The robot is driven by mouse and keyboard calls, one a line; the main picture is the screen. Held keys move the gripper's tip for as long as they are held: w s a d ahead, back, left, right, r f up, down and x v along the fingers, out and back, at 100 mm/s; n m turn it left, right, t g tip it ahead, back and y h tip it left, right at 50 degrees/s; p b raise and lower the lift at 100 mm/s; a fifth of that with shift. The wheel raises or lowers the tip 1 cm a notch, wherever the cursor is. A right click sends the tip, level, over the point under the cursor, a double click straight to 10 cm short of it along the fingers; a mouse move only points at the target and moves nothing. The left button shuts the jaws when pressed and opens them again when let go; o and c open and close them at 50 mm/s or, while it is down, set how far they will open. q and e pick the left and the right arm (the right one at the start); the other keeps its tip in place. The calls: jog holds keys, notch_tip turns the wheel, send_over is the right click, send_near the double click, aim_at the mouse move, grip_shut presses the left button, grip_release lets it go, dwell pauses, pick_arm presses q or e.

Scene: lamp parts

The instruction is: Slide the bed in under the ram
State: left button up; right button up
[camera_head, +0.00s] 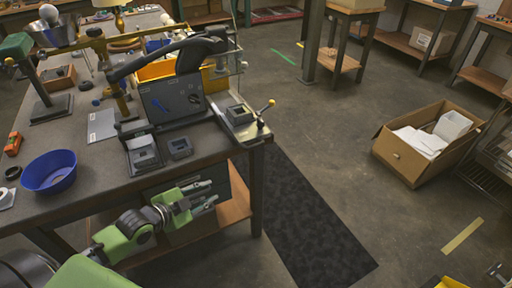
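A dark press (175,95) with a curved black arm stands near the right end of the workbench. A brass-coloured upright at the arm's left end (120,98) looks like the ram, but I cannot be sure. A pale plate with a grey square block (240,116) and a yellow-knobbed lever sits at the bench's right edge; it may be the bed.
A blue bowl (49,172) sits on the bench's left front, and a yellow bin (165,70) behind the press. An open cardboard box (405,155) stands on the floor at right. A dark mat (310,225) lies right of the bench. Floor between is clear.

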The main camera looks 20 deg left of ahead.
aim_at(251, 148)
pick_arm(q)
jog(key=w+d+r+m+t+h, duration=0.1)
jog(key=d+r+m+h, duration=0.15)
jog(key=r, duration=0.45)
jog(key=w+d+r+m+t+h, duration=0.1)
jog(key=d+r+m, duration=0.15)
jog(key=r, duration=0.45)
jog(key=x, duration=1.4)
jog(key=shift+s+d, duration=0.15)
jog(key=shift+d, duration=0.05)
grip_shut()
